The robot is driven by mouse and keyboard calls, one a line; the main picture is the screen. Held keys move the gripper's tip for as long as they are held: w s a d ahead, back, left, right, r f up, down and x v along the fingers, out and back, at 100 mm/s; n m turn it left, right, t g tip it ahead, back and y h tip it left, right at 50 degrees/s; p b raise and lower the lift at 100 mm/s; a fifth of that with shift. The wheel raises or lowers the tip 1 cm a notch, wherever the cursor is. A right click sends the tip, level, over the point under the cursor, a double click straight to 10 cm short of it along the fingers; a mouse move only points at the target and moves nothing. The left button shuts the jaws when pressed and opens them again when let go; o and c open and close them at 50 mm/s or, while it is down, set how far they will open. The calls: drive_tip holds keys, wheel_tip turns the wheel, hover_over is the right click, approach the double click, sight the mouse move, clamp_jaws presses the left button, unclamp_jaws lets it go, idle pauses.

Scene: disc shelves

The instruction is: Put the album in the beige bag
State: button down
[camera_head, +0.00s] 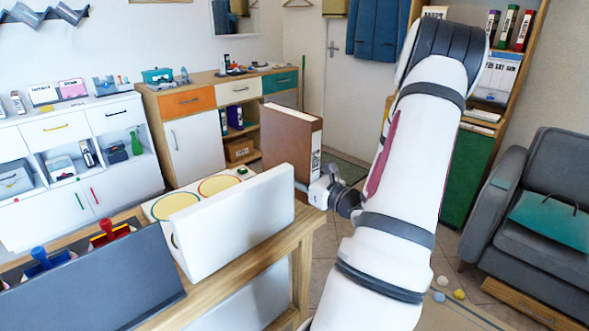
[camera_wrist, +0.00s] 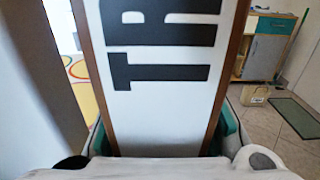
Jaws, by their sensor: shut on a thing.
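The album (camera_head: 288,142) is a thick brown volume held upright above the wooden table's right end, beside a white upright panel. My gripper (camera_head: 318,190) is shut on the album's lower spine edge. In the wrist view the album's white spine with large dark letters (camera_wrist: 160,110) fills the middle, between the teal pads of my gripper (camera_wrist: 162,138). The beige bag (camera_wrist: 255,95) stands on the floor by a cabinet at the right of the wrist view. I cannot make it out in the head view, where the album and arm cover part of the floor.
The wooden table (camera_head: 308,222) carries the white panel (camera_head: 240,222), a board with yellow circles and a dark grey box (camera_head: 95,285). A green mat (camera_wrist: 297,117) lies beside the beige bag.

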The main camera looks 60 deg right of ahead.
sight(296, 189)
drive_tip(key=shift+s+a+r, duration=0.1)
drive_tip(key=shift+s+a, duration=0.1)
drive_tip(key=shift+a, duration=0.1)
drive_tip(key=shift+a+f+b, duration=0.1)
drive_tip(key=shift+f+b, duration=0.3)
drive_tip(key=shift+f, duration=1.35)
drive_tip(key=shift+f, duration=0.1)
drive_tip(key=c, duration=1.4)
unclamp_jaws()
drive_tip(key=shift+s+f, duration=0.1)
drive_tip(key=shift+f, duration=0.05)
